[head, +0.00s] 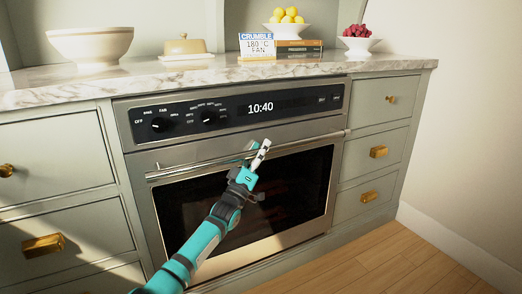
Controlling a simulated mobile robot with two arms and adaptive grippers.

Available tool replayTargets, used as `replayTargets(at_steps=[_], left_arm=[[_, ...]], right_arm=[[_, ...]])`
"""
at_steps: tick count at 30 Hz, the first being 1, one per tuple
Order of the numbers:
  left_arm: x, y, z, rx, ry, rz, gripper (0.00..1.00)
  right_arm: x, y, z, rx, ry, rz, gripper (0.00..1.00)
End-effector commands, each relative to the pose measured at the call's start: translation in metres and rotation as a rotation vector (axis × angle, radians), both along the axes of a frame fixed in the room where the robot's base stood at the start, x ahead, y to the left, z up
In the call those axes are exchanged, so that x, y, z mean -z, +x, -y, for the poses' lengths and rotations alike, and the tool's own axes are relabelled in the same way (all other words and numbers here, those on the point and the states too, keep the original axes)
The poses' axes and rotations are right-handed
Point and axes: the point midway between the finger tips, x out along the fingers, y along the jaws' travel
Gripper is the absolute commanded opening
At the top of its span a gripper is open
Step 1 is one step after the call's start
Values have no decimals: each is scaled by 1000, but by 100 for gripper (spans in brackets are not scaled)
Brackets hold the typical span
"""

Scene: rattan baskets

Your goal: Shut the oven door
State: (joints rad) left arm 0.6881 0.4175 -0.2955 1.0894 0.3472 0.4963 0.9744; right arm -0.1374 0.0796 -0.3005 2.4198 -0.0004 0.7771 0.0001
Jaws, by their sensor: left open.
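The oven door (290,212) has a steel frame, a dark glass window and a long bar handle (190,169) along its top. It stands upright and looks about flush with the oven front; I cannot tell whether a small gap remains. My left gripper (258,152) is open, in front of the handle's middle, and hides part of the handle and glass. I cannot tell whether it touches the door. My right gripper is not in view.
A control panel (225,113) with knobs and a 10:40 clock sits above the door. Grey-green drawers with brass pulls (379,152) flank the oven. A marble counter (190,70) holds bowls, a butter dish and books. Wooden floor (400,262) is clear at the lower right.

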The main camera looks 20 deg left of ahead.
Motion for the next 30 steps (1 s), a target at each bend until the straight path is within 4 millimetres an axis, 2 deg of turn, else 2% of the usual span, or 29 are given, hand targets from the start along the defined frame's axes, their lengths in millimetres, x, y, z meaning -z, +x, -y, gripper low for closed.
replayTargets(at_steps=[8,11,21,25,30], left_arm=[[5,-5,-1,-1,1,-2,47],[14,-17,-3,0,0,-3,47],[55,-74,-11,-1,1,-3,47],[64,-88,-13,0,0,-1,47],[69,-97,-14,0,0,0,47]], right_arm=[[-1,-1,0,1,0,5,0],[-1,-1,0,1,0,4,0],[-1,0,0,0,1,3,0],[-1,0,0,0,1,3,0],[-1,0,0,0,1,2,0]])
